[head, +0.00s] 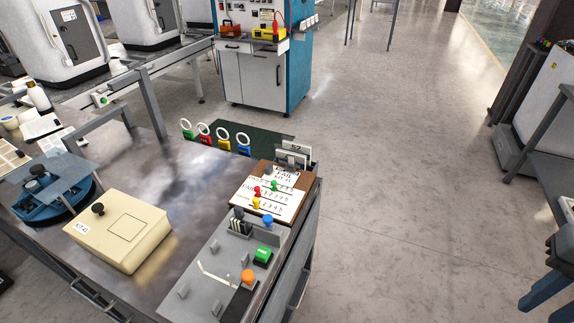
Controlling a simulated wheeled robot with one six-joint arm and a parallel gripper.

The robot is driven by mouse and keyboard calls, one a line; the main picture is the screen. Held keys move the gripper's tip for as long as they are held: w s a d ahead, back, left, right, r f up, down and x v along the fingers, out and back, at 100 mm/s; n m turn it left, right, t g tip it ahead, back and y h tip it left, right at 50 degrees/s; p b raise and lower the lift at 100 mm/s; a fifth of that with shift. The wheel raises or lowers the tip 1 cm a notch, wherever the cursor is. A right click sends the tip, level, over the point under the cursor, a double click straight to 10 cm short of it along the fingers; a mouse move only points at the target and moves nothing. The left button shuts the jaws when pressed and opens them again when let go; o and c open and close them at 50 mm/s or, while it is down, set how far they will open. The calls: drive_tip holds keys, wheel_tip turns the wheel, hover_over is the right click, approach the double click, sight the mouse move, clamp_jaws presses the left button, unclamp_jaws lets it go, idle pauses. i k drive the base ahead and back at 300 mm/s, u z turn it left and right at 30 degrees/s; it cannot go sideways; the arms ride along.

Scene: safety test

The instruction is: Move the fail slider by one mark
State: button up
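A brown board (242,207) lies at the right end of the metal table, with white printed sheets on it. The sheet (281,205) reads FAIL and has rows of small numbers. Small coloured knobs sit along its lines: a green knob (274,185), a red knob (257,191) and a yellow knob (256,203). Which knob belongs to the fail row is too small to tell. The exact mark under each knob is also unreadable. My gripper is not in view.
A grey panel (212,297) with a blue knob (267,222), green button (262,257) and orange knob (247,276) sits in front of the board. A cream box (118,230) and blue fixture (48,195) stand left. Floor right of the table (400,220) is clear.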

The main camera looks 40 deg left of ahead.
sight(257, 189)
drive_tip(key=i, duration=1.2)
drive_tip(key=u, duration=3)
